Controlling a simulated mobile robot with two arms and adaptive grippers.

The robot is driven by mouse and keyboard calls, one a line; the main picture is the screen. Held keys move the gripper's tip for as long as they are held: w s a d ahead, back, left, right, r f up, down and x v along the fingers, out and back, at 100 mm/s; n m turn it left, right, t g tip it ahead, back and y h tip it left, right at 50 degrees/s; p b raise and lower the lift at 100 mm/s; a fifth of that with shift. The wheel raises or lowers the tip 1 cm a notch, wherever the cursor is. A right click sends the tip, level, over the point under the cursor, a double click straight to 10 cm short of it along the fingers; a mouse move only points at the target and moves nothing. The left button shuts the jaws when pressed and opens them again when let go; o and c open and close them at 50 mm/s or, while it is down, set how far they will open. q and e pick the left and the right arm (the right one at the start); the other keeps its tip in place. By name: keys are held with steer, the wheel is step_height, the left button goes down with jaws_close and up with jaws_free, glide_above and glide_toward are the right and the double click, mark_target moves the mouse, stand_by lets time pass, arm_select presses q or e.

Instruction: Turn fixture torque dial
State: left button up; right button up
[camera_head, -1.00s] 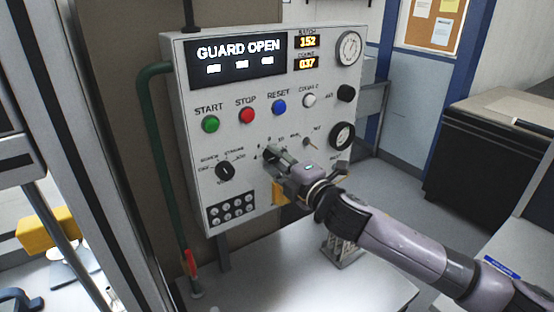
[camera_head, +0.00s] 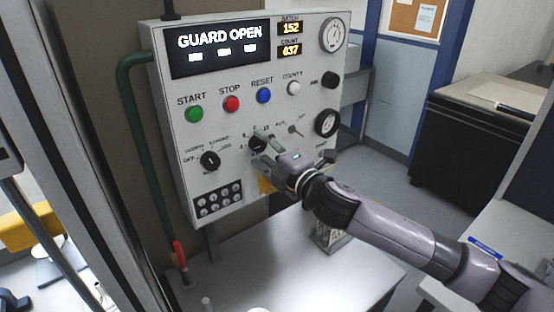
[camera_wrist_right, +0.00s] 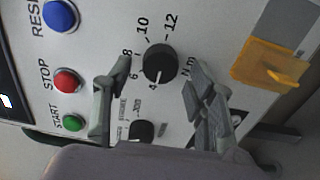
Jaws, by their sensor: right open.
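The torque dial (camera_head: 258,143) is a black round knob on the white control panel, partly hidden by my right gripper (camera_head: 266,161) in the head view. In the wrist view the dial (camera_wrist_right: 160,63) shows whole, with marks from 4 to 12 and "N m" around it. Its pale pointer line is toward the 4. My right gripper (camera_wrist_right: 156,68) is open, with one finger to each side of the dial in that view. I see no finger touching it, and I cannot tell the exact depth. My left gripper is not in view.
A second black selector knob (camera_head: 209,160) sits left of the dial. Green (camera_head: 194,114), red (camera_head: 232,103) and blue (camera_head: 264,95) buttons are above. A yellow latch-like part (camera_wrist_right: 272,68) is beside the dial. The metal table (camera_head: 240,275) below is mostly clear.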

steer(key=v, duration=1.1)
steer(key=shift+s+d, duration=0.1)
steer(key=shift+d, duration=0.05)
